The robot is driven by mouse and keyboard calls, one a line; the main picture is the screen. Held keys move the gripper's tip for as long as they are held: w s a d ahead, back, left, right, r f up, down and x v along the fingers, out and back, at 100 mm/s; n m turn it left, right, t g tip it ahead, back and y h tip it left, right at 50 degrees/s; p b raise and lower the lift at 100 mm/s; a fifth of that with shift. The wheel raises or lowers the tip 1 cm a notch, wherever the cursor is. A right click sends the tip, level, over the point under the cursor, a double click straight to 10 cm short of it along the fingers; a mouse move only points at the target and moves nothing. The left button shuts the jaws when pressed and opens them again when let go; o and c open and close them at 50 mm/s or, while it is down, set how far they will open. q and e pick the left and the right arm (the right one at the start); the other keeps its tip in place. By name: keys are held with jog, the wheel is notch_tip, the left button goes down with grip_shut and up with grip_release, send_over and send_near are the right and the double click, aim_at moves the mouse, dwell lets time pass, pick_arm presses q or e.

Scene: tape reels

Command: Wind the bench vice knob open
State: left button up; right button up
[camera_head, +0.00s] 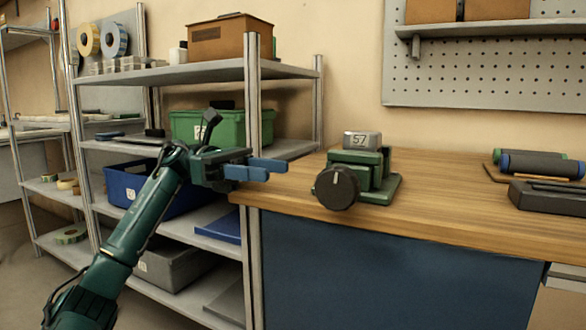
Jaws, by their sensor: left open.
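The green bench vice (378,180) stands on the wooden workbench (450,212) near its left front edge. Its round black knob (337,188) faces forward at the front edge, with a light mark pointing up near its top. A grey block labelled 57 (362,140) sits at the top of the vice; I cannot tell whether the jaws grip it. My left gripper (274,169) is open and empty, its blue fingers pointing right, to the left of the knob and apart from it. My right gripper is not in view.
Metal shelving (200,74) with a green bin (190,126), a blue bin (130,187) and a brown box (228,38) stands left, behind my left arm. Dark rollers (540,165) and a black tray (548,197) lie at the bench's right. The bench middle is clear.

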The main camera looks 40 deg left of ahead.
pick_arm(q)
jog(key=shift+v, duration=0.8)
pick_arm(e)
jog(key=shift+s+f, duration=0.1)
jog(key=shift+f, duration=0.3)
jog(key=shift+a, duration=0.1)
pick_arm(q)
notch_tip(320, 180, up, 11)
jog(key=g+y+p, duration=0.3)
jog(key=y+p, duration=1.1)
jog(key=p, duration=1.6)
send_over(340, 209)
jog(key=a, duration=0.5)
jog(key=shift+h, duration=0.3)
jog(key=b+x, duration=0.1)
jog(key=x, duration=1.1)
jog(key=shift+a+f, duration=0.1)
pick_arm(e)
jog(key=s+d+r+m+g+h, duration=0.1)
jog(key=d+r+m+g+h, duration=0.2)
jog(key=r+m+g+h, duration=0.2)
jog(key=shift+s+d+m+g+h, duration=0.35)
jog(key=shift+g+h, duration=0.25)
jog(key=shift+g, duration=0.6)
pick_arm(q)
jog(key=shift+c, duration=0.4)
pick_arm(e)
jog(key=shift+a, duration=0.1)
